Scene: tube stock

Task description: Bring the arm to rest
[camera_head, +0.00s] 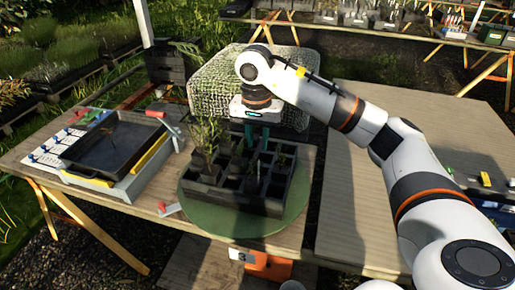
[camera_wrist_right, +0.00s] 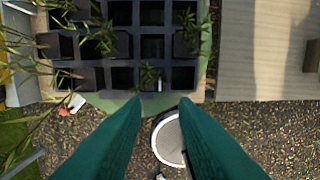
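My right gripper (camera_head: 258,150) hangs fingers-down over the back part of the dark pot tray (camera_head: 245,207). In the right wrist view its two green fingers (camera_wrist_right: 160,103) stand apart with nothing between them. The tray has square cells. Several hold small leafy plants (camera_head: 208,140), mostly on the left, and other cells look empty. The tray sits on a round green turntable (camera_head: 215,222). A small seedling (camera_wrist_right: 149,77) shows in a cell close beyond the fingertips in the wrist view. My left gripper is not in view.
A dark shallow tray (camera_head: 112,140) lies on the left of the wooden table, with red-handled tools around it. A mesh-covered block (camera_head: 240,75) stands behind the pot tray. Another wooden table (camera_head: 345,200) on the right has much bare surface. An orange box (camera_head: 268,265) is below the front edge.

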